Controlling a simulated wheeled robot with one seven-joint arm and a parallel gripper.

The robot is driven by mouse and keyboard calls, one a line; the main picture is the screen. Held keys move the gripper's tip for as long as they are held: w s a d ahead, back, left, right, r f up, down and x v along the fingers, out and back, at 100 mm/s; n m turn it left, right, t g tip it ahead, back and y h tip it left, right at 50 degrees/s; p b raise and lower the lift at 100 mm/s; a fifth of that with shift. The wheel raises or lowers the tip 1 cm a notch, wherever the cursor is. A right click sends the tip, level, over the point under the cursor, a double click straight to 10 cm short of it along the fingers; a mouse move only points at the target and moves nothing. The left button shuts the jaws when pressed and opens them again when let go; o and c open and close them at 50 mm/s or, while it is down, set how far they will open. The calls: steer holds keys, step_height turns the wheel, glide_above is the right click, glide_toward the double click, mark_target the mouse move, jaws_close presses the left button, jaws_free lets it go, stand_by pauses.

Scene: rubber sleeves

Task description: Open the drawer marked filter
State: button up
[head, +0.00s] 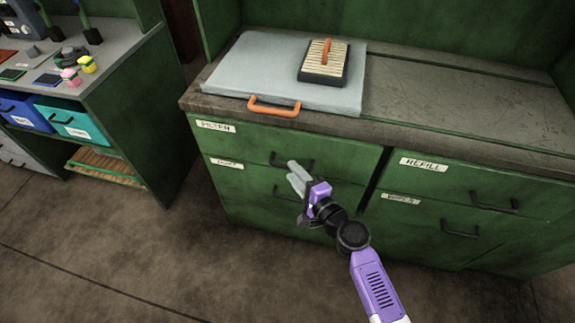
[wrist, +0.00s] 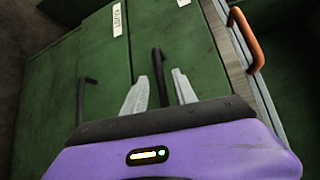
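The drawer marked FILTER (head: 232,141) is the upper left drawer of the green cabinet and looks shut. Its dark bar handle (head: 306,166) is partly hidden behind my gripper (head: 292,171) in the head view. In the wrist view the handle (wrist: 157,62) shows between the two pale fingers of my gripper (wrist: 160,76), which are apart with one on each side. I cannot tell whether either finger touches the handle. The FILTER label (wrist: 118,18) shows near the top of the wrist view.
Below is another drawer with its own handle (wrist: 82,98). The drawer marked REFILL (head: 425,165) is to the right. On the worktop lies a grey lid (head: 235,75) with an orange handle (head: 273,107), bearing a slatted block (head: 322,64). A bench (head: 120,55) stands left.

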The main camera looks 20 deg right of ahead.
steer(key=shift+x, duration=1.8)
jaws_close()
